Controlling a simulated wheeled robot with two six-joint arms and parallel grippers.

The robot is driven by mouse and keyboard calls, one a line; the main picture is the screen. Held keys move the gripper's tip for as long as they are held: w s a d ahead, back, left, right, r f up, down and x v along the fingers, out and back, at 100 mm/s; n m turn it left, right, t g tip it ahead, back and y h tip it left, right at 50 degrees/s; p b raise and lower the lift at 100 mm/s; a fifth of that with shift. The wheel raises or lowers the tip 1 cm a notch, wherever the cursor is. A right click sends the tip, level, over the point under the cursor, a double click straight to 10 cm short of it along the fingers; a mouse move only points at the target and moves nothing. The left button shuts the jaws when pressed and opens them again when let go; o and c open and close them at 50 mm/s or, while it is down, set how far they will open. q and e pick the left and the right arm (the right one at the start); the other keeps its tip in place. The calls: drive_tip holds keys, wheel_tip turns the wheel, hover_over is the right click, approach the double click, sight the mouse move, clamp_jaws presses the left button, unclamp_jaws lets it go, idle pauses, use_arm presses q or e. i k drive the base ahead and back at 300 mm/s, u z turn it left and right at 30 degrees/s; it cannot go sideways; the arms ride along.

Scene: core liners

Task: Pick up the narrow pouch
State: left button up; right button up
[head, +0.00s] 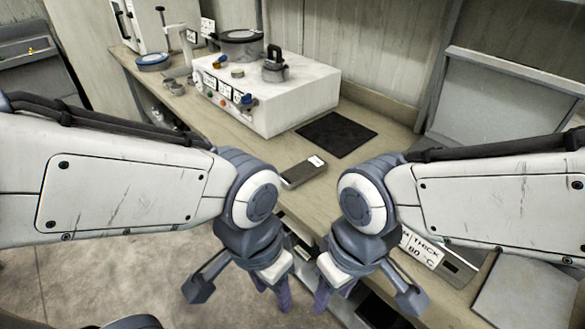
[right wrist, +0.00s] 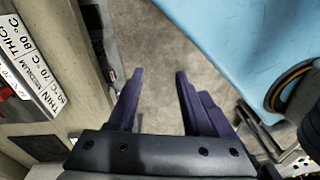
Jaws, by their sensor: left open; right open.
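A narrow dark grey flat item with a small pale label, which looks like the narrow pouch (head: 303,172), lies on the bench beyond my two wrists in the head view. My left gripper (head: 273,291) points down in front of the bench, apart from the pouch. My right gripper (head: 334,294) hangs beside it, also nearer than the pouch. In the right wrist view my right gripper (right wrist: 158,76) has its purple fingers apart with only floor between them. Both grippers are open and empty. The pouch does not show in the right wrist view.
A black mat (head: 336,134) lies behind the pouch. A white box with knobs (head: 300,103) stands behind to the left. A blue round container (head: 153,62) is further back. A blue surface (right wrist: 245,50) shows in the wrist view.

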sight(292, 177)
drive_tip(key=i, duration=0.4)
drive_tip(key=k, duration=0.6)
drive_tip(key=u, duration=0.7)
drive_tip(key=i, duration=1.1)
drive_tip(key=z, duration=0.45)
